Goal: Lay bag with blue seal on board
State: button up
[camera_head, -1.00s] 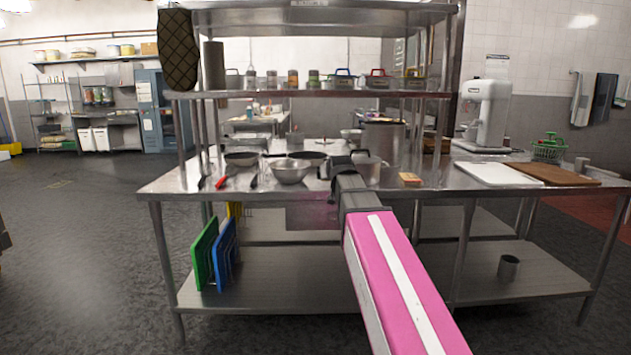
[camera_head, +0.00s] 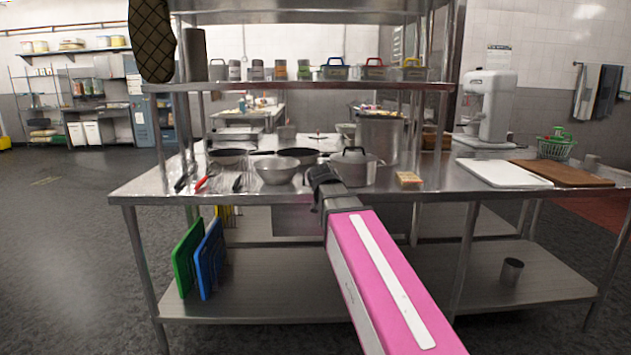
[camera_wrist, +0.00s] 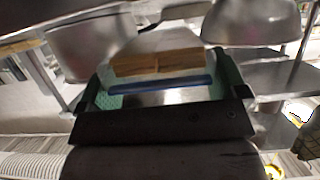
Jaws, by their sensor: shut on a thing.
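My gripper (camera_head: 322,188) reaches over the front edge of the steel table, left of its middle. In the wrist view, the bag's blue seal (camera_wrist: 160,87) lies as a strip between my gripper's green-lined jaws (camera_wrist: 160,95), which are shut on it. The bag's brown contents (camera_wrist: 157,62) show just beyond the seal. My arm and gripper hide the bag in the head view. A white board (camera_head: 503,172) and a brown wooden board (camera_head: 562,172) lie flat side by side on the right of the table, well right of my gripper.
A lidded pot (camera_head: 353,168), a metal bowl (camera_head: 276,171) and pans stand close around my gripper. A small tan block (camera_head: 409,179) lies to the right. Shelves (camera_head: 310,86) overhang the table's back. A mixer (camera_head: 487,108) and green basket (camera_head: 556,147) stand behind the boards.

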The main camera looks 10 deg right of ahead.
jog(key=w, duration=1)
jog(key=shift+w+d, duration=0.25)
jog(key=shift+d, duration=0.15)
jog(key=shift+w+f, duration=0.25)
jog(key=shift+f, duration=0.65)
jog(key=shift+w+f, duration=0.2)
jog(key=shift+f, duration=0.65)
jog(key=shift+f, duration=0.15)
jog(key=o, duration=0.6)
jog(key=shift+o, duration=0.2)
